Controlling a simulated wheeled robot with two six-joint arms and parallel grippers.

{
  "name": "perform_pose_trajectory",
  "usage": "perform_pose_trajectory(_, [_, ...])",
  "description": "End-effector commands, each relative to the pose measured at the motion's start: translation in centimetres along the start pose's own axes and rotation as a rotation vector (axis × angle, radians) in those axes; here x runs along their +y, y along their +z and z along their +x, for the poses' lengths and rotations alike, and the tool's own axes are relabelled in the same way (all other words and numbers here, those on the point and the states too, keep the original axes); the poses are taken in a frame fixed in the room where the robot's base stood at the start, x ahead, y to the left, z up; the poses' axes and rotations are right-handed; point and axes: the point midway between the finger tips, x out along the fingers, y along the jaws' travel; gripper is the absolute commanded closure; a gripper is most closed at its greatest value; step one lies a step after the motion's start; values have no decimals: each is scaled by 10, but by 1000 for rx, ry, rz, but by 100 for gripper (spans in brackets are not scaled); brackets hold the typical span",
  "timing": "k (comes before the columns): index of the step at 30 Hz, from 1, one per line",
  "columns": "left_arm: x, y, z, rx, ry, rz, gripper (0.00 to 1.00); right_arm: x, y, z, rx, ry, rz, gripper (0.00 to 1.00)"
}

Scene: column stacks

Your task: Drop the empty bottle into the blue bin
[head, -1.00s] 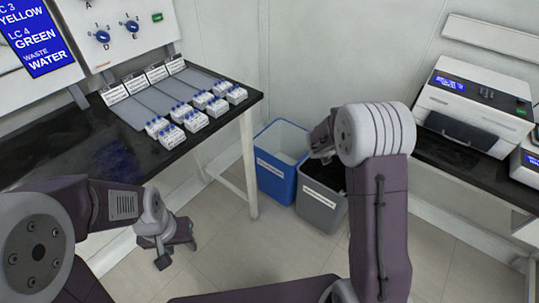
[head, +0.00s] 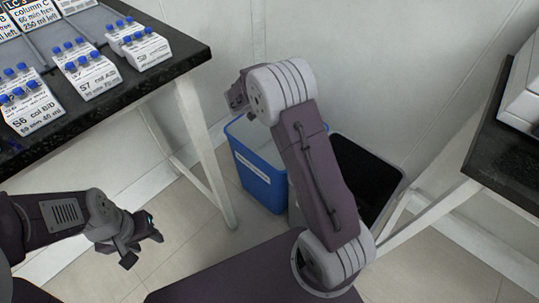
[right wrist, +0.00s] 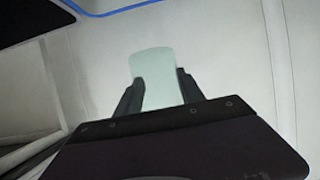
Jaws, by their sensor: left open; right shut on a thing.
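The blue bin (head: 262,182) stands on the floor below and between the benches, with a white label on its front and its opening facing up. My right gripper (right wrist: 155,95) is shut on a pale, translucent bottle (right wrist: 154,70) in the right wrist view. A blue rim (right wrist: 125,11) crosses the top of that view. In the head view my right arm reaches over the bins, and its wrist is above the blue bin's back left; the bottle is hidden there. My left gripper (head: 143,250) is open and empty, low at the left.
A grey bin (head: 399,190) with a dark inside stands right of the blue bin, partly behind my right arm. A black bench (head: 150,82) with labelled vial boxes (head: 88,75) is at left, its white leg (head: 205,150) near the blue bin. Another bench (head: 510,165) is at right.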

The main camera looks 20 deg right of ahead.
Motion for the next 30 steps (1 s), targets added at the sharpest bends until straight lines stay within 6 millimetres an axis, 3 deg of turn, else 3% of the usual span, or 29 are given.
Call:
perform_pose_trajectory(1, [0,2,24,0,0,0,56,-2,24,8,0,-5,-2,97])
perform_pose_trajectory(7, [-1,6,52,0,0,0,56,-6,56,15,1,-17,-7,97])
perform_pose_trajectory(16, [-1,6,54,0,0,0,56,-8,62,17,0,-20,-9,97])
perform_pose_trajectory(24, [-1,6,57,0,0,0,56,-7,97,31,0,-20,-11,97])
perform_pose_trajectory(30, [-1,6,58,0,0,0,56,-8,111,37,0,-20,-9,97])
